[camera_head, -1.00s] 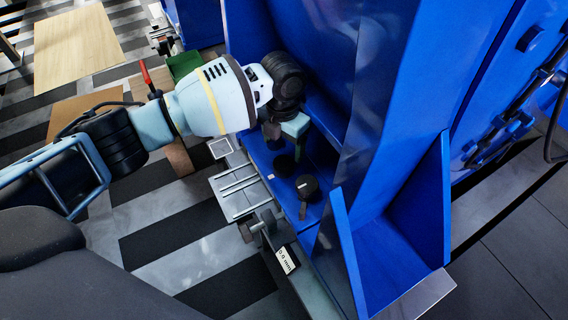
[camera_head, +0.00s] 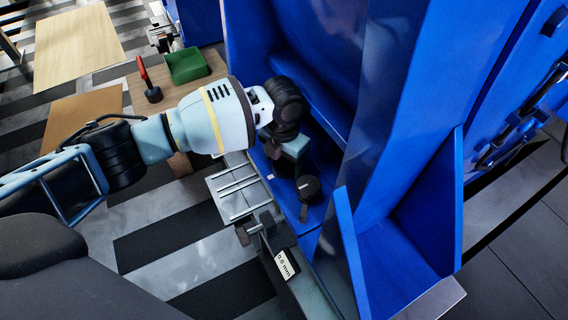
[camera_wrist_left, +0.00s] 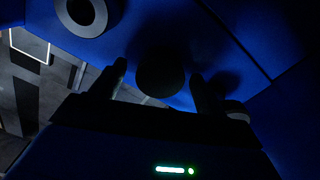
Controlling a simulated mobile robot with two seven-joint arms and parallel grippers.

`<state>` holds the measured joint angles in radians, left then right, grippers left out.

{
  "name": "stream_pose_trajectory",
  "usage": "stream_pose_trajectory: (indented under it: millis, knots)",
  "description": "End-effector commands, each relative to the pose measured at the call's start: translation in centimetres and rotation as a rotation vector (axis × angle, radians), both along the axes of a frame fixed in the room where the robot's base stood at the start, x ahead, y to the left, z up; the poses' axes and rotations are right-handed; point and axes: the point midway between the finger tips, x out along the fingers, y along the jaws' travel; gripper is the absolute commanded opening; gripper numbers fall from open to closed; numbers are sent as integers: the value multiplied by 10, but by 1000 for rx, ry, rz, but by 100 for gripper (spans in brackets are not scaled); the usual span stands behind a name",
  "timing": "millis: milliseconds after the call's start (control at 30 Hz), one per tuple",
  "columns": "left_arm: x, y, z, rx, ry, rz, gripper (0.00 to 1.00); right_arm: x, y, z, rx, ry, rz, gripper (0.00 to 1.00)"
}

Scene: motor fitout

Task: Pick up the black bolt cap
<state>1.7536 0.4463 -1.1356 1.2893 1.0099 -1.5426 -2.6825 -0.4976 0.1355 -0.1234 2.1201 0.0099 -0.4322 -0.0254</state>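A dark, round cap-like piece (camera_wrist_left: 160,72) lies between the two spread fingers of my left gripper (camera_wrist_left: 158,84) in the left wrist view, with gaps visible on both sides. In the head view my left gripper (camera_head: 290,162) points down into the blue housing, its fingertips dark and partly hidden. A short black cylindrical piece (camera_head: 308,188) stands on the blue floor just beside the fingers. I cannot tell whether it is the piece between them. My right gripper is not in view.
Tall blue walls (camera_head: 395,130) rise close to the right of the gripper. A green bin (camera_head: 187,65) and a red-handled tool (camera_head: 147,80) sit on a wooden surface behind the arm.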

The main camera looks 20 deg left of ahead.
Motion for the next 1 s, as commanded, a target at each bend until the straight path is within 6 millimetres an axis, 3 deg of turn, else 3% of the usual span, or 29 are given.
stream_pose_trajectory:
  millis: [33,333,767,1000]
  knots:
    - [0,0,0,0,0,0,67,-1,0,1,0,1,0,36]
    - [0,0,0,0,0,0,28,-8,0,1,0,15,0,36]
    - [0,0,6,-1,-1,0,28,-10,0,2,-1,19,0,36]
    - [0,0,36,-1,-3,0,28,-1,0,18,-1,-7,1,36]
